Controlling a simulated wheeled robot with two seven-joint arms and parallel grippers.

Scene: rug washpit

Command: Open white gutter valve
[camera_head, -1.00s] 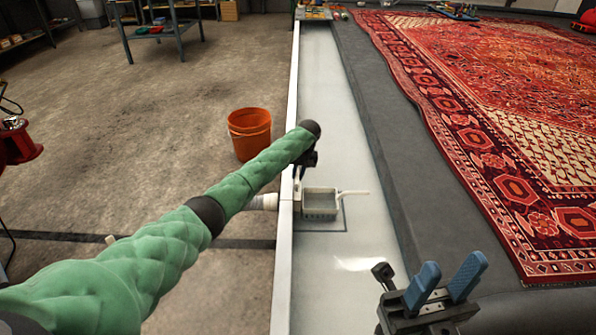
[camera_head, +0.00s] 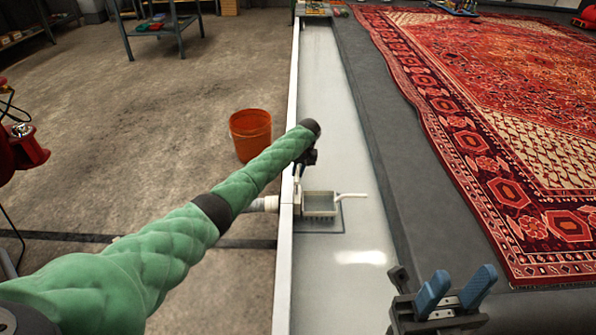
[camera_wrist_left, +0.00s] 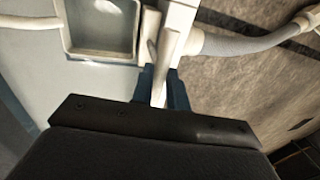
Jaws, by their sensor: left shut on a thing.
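The white valve handle (camera_wrist_left: 160,85) stands beside a small square drain box (camera_head: 319,204) in the gutter, next to the gutter's white edge wall. My left gripper (camera_head: 300,172) reaches over that wall. Its blue fingers (camera_wrist_left: 163,92) are shut on the upright white handle in the left wrist view, where the box (camera_wrist_left: 101,27) shows to the left. In the head view my dark wrist hides most of the grip. My right gripper (camera_head: 456,288) is open and empty, low at the right near the gutter's dark edge.
A white pipe fitting (camera_head: 264,204) runs through the wall to the floor side, with a hose (camera_wrist_left: 245,43) in the wrist view. An orange bucket (camera_head: 250,135) stands on the floor to the left. A red patterned rug (camera_head: 500,120) lies to the right.

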